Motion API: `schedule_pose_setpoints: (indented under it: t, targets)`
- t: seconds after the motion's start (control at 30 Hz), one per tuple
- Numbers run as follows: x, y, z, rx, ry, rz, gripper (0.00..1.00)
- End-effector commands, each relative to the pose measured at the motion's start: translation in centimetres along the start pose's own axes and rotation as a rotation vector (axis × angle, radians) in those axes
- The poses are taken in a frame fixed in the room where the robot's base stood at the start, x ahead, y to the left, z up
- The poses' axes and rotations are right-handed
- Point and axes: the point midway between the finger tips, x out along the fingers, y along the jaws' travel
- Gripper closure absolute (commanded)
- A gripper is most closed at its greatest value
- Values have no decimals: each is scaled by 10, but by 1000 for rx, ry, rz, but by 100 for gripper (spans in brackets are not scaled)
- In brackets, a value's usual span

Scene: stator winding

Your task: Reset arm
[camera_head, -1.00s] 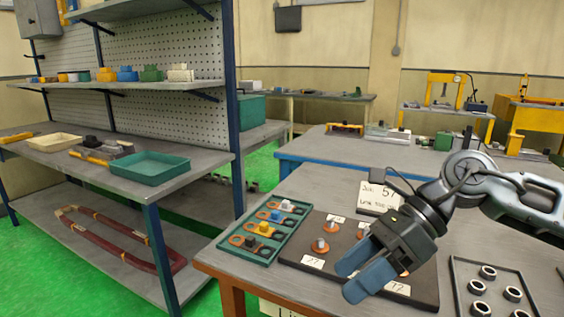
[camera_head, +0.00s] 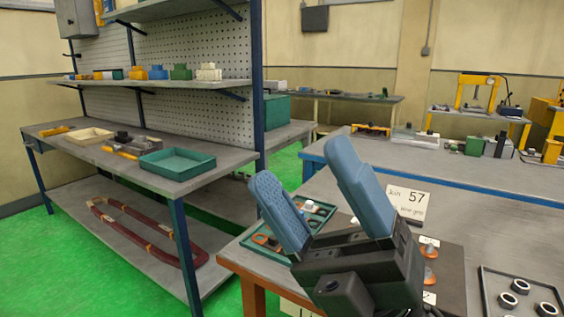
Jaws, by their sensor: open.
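My gripper (camera_head: 310,192) is raised over the near workbench, its two blue padded fingers pointing up and spread apart. Nothing is between the fingers. The black gripper body sits below them and hides much of the dark board (camera_head: 452,265) and part of the green tray (camera_head: 318,211). A few small copper-coloured parts show on the board at its right side.
A dark tray with several metal rings (camera_head: 507,300) lies at the bench's right. A shelf unit on the left holds a green tray (camera_head: 177,162), a cream tray (camera_head: 90,137) and coloured blocks.

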Motion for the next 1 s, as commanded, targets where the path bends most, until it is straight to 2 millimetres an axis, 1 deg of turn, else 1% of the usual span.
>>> schedule_pose_setpoints:
  t: [0.03, 0.17, 0.27, 0.47, 0.5, 0.57, 0.6, 0.67, 0.7, 0.77, 0.8, 0.87, 0.9, 1.0]
  targets:
    - [-9, 2, -1, 49, -73, 27, 29]
    - [-36, 9, 0, 167, -256, 81, 29]
    - [-63, 11, -1, 256, -396, 112, 29]
    - [-126, 12, -16, 427, -669, 148, 29]
    - [-140, 13, -21, 460, -724, 152, 29]
    - [-161, 13, -29, 508, -805, 154, 29]
    - [-176, 14, -35, 538, -858, 153, 29]
    - [-197, 16, -46, 582, -937, 150, 29]
    - [-211, 18, -53, 611, -991, 146, 29]
    - [-232, 21, -66, 650, -1070, 137, 29]
    - [-246, 24, -74, 677, -1121, 131, 29]
    - [-266, 29, -88, 713, -1198, 118, 29]
    - [-280, 33, -98, 736, -1251, 106, 29]
    - [-312, 47, -122, 788, -1376, 74, 29]
